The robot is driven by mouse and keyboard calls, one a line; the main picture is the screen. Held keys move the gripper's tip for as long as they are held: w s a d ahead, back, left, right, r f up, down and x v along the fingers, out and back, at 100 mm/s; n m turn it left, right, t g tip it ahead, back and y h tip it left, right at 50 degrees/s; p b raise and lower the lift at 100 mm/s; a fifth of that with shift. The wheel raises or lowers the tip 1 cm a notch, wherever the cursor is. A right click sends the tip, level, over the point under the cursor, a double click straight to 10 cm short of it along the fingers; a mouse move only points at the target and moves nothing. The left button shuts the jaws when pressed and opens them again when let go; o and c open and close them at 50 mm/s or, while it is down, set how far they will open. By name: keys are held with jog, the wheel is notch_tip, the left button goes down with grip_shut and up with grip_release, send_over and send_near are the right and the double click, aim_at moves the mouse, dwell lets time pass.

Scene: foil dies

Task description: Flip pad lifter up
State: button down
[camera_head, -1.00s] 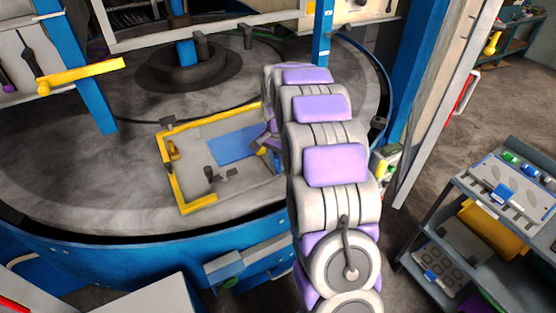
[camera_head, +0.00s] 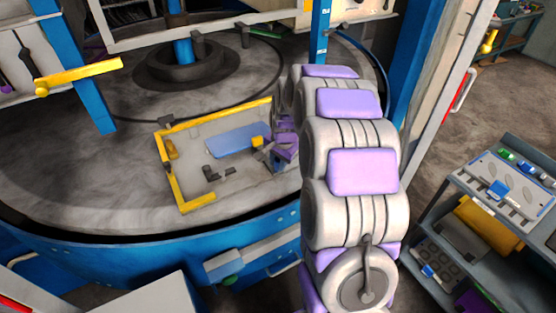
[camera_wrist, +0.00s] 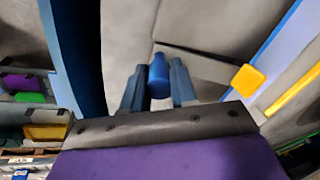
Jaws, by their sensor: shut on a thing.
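A yellow-edged frame (camera_head: 187,205) lies on the round grey table in the head view, with a flat blue plate (camera_head: 236,141) inside it. I cannot tell for sure which part is the pad lifter. My gripper (camera_head: 273,150) is at the right side of this frame, low, by the right end of the blue plate. In the wrist view my gripper (camera_wrist: 158,88) is shut on a small blue cylindrical handle (camera_wrist: 158,68), with one finger on each side. What the handle joins to is mostly hidden. A yellow block (camera_wrist: 248,80) is to the right of the fingers.
The round table (camera_head: 70,175) has a blue rim (camera_head: 130,258). A blue post (camera_head: 320,35) stands behind my arm. A yellow lever (camera_head: 80,77) sticks out at the left. A grey shelf cart (camera_head: 450,195) stands at the right. Small dark clamps (camera_head: 220,173) sit inside the frame.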

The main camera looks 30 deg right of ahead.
jog(key=c, duration=0.9)
grip_release()
jog(key=p+v, duration=0.3)
jog(key=v, duration=1.4)
jog(key=shift+r, duration=0.15)
jog(key=s+a+f+n+g, duration=0.1)
jog(key=s+a+n, duration=0.3)
jog(key=s, duration=0.7)
jog(key=s+a+f+n+g, duration=0.1)
jog(key=s+a+n+g, duration=0.1)
jog(key=s+a+n, duration=0.2)
jog(key=s+a+f+n+g, duration=0.1)
jog(key=s+a+n, duration=0.3)
jog(key=s, duration=1.5)
jog(key=shift+s+a+f, duration=0.1)
jog(key=shift+s+a, duration=0.1)
jog(key=shift+a, duration=0.95)
jog(key=shift+s+a, duration=0.2)
jog(key=shift+a, duration=0.9)
